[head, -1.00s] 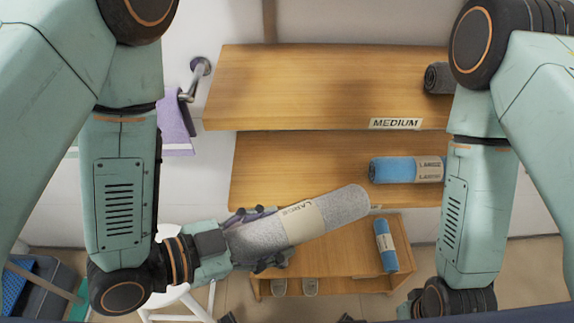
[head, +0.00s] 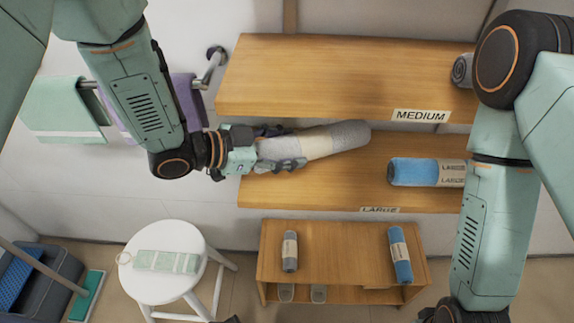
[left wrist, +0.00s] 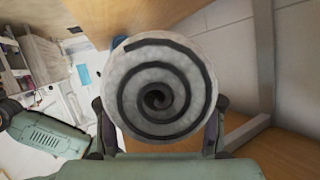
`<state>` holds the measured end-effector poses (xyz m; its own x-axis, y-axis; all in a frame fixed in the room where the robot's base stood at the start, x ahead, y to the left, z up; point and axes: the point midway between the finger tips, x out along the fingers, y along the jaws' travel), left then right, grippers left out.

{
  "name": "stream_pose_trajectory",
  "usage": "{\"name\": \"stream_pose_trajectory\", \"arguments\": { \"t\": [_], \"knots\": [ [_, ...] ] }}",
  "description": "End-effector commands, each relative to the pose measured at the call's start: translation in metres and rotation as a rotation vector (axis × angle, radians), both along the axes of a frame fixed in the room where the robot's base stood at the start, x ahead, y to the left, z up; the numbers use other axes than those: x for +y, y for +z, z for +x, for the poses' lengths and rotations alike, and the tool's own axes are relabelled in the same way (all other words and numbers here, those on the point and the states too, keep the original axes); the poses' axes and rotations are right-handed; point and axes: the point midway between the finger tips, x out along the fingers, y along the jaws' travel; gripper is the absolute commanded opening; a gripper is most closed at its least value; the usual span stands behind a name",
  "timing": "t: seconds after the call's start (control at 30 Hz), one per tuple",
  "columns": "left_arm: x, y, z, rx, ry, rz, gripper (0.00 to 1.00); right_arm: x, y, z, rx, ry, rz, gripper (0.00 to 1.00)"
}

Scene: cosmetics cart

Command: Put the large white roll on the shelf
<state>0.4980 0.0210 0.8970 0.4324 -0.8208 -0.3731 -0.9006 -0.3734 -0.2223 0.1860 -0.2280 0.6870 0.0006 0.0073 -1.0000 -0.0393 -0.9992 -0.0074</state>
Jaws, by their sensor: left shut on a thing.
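The large white roll (head: 338,139), a light grey-white towel roll with a pale label band, lies sideways in my left gripper (head: 280,150). The gripper is shut around its left end. In the head view the roll overlaps the lower shelf marked LARGE (head: 300,190), below the MEDIUM shelf (head: 330,75). I cannot tell whether it touches the shelf. In the left wrist view the roll's spiral end (left wrist: 158,90) faces the camera between the fingers. The right gripper's fingers are not visible; only my right arm shows.
A blue roll (head: 415,171) lies on the LARGE shelf at right. A grey roll (head: 463,70) is on the MEDIUM shelf. The low wooden bench (head: 340,240) holds a small grey roll (head: 290,252) and a blue roll (head: 400,255). A white stool (head: 170,290) stands at lower left.

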Motion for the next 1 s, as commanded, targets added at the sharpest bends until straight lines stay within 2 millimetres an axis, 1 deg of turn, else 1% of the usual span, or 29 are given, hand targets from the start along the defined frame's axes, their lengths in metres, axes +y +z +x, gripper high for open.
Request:
{"name": "stream_pose_trajectory", "arguments": {
  "t": [0.03,0.27,0.47,0.5,0.87,0.9,1.0],
  "knots": [
    [0.000,-0.009,-0.001,0.002,0.001,-0.002,0.13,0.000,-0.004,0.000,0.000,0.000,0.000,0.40],
    [0.000,-0.023,-0.001,-0.001,-0.001,-0.003,0.13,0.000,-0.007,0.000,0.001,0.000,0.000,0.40],
    [0.000,-0.052,-0.001,0.000,0.000,-0.002,0.13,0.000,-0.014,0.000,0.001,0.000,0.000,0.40],
    [0.000,-0.054,0.002,-0.004,-0.001,-0.003,0.13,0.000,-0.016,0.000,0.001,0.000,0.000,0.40],
    [0.000,-0.057,0.003,-0.002,0.000,-0.002,0.13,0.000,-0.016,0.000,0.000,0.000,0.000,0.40],
    [0.000,-0.058,0.003,-0.001,-0.001,0.000,0.59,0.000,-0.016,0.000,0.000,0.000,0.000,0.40],
    [0.000,-0.057,0.003,-0.001,-0.001,0.000,0.67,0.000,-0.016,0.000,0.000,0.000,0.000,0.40]
  ]
}}
